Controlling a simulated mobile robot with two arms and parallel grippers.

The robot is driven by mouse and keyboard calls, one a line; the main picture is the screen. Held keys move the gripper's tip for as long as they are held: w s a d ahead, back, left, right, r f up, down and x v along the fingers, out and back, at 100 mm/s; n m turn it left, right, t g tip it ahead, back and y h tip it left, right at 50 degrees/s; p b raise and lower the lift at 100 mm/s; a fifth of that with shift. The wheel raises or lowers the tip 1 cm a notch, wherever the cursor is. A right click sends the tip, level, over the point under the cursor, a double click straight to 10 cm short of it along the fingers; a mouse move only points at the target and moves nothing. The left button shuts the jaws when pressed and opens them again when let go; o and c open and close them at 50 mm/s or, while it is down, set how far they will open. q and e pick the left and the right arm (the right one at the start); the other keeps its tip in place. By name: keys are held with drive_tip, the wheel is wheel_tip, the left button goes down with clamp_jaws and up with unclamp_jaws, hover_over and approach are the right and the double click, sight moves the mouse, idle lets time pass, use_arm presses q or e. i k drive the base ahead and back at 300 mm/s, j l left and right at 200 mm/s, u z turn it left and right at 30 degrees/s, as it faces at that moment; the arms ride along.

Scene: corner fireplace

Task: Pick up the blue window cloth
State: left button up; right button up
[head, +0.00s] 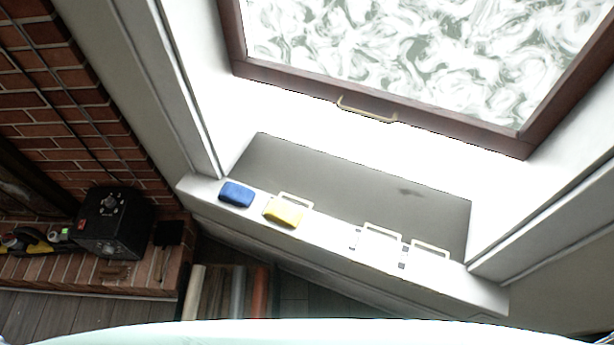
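The blue window cloth (237,194) lies on the left end of the white window sill (340,245). It looks like a small, thick, rounded block. A yellow cloth or sponge (284,212) lies just to its right, with a clear gap between them. Neither of my grippers shows in the head view, and nothing touches the blue cloth.
White wire-like frames (380,240) stand on the sill to the right. Above is a brown-framed window (450,125) with a handle (366,112) and smeared glass. A black box with a knob (112,222) sits on the brick ledge at left. Upright rolls (238,290) stand below the sill.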

sight(233, 193)
drive_tip(key=k+l, duration=0.2)
drive_tip(key=l, duration=0.15)
drive_tip(key=k+l+u, duration=0.1)
drive_tip(key=l, duration=0.3)
drive_tip(key=k+l, duration=0.25)
drive_tip(key=l+u, duration=0.05)
drive_tip(key=l, duration=0.05)
